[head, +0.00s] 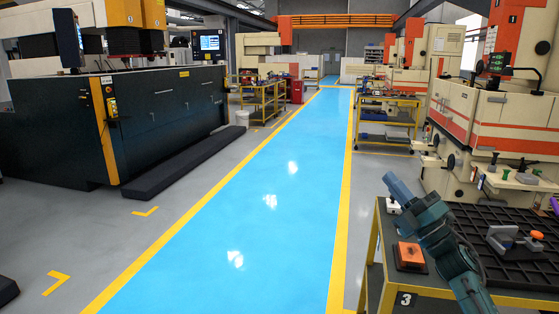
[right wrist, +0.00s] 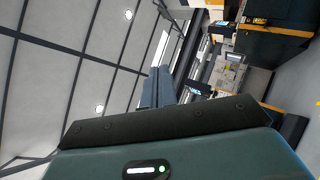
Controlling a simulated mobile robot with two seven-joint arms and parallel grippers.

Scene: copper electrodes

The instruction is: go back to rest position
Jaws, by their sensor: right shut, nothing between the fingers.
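My right arm comes in from the bottom right of the head view, and my right gripper (head: 391,181) is raised in front of the cart, pointing up and to the left. Its fingers are together with nothing between them. In the right wrist view the grey-blue fingers (right wrist: 157,88) are close together above the dark gripper edge, with the ceiling and distant machines behind them. My left gripper is in neither view. A cart (head: 407,299) with a yellow frame and the number 3 stands under my right arm.
On the cart are an orange block (head: 410,254), a small white item (head: 393,206), a black gridded tray (head: 490,255) and a clamp-like fixture (head: 515,240). Beige and orange machines (head: 490,130) stand at the right, a dark machine (head: 165,105) at the left. The blue walkway (head: 235,225) is clear.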

